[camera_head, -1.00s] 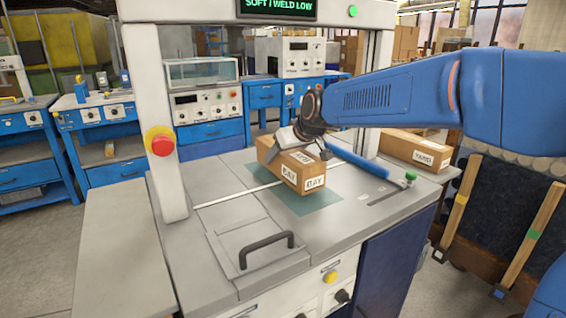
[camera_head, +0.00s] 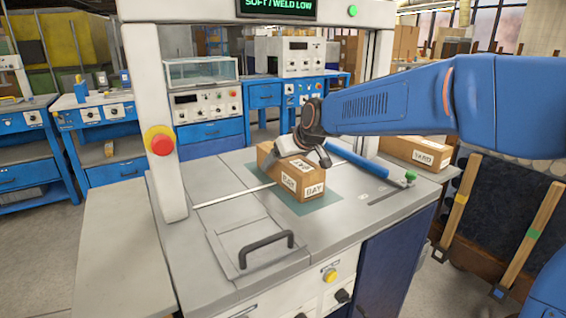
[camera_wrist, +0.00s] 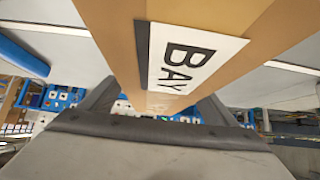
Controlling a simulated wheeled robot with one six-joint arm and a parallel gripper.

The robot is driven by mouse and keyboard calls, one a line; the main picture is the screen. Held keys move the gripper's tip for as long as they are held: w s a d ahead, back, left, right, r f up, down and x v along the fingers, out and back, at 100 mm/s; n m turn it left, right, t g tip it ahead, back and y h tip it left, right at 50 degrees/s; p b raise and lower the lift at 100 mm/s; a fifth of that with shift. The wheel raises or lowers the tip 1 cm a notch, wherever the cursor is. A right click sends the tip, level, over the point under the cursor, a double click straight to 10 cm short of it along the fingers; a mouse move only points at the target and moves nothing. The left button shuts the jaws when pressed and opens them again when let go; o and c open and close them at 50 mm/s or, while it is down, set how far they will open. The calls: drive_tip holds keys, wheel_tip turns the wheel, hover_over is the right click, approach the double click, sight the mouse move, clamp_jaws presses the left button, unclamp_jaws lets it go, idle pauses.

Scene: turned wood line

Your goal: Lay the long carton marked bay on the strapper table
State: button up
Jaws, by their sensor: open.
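The long brown carton marked BAY (camera_head: 292,178) lies flat on the strapper table (camera_head: 330,235), over the green-grey patch (camera_head: 322,205) beneath the frame. White BAY labels show on its end, side and top. My gripper (camera_head: 304,150) is open just above the carton's top, and its wrist hides part of the far end. In the wrist view, the carton (camera_wrist: 240,20) with its BAY label (camera_wrist: 190,58) fills the upper middle, between the open dark fingers (camera_wrist: 155,108). I cannot tell whether a finger still touches it.
A second carton marked YARD (camera_head: 420,151) sits at the right behind my arm. The strapper's upright post (camera_head: 152,110) with a red button (camera_head: 161,142) stands left of the carton. The front left is clear.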

sight(299, 163)
drive_tip(key=v, duration=1.1)
drive_tip(key=shift+s+d+r, duration=0.1)
drive_tip(key=shift+s+r, duration=0.05)
drive_tip(key=shift+s+d+r, duration=0.1)
drive_tip(key=shift+s+r, duration=0.05)
drive_tip(key=shift+s, duration=0.05)
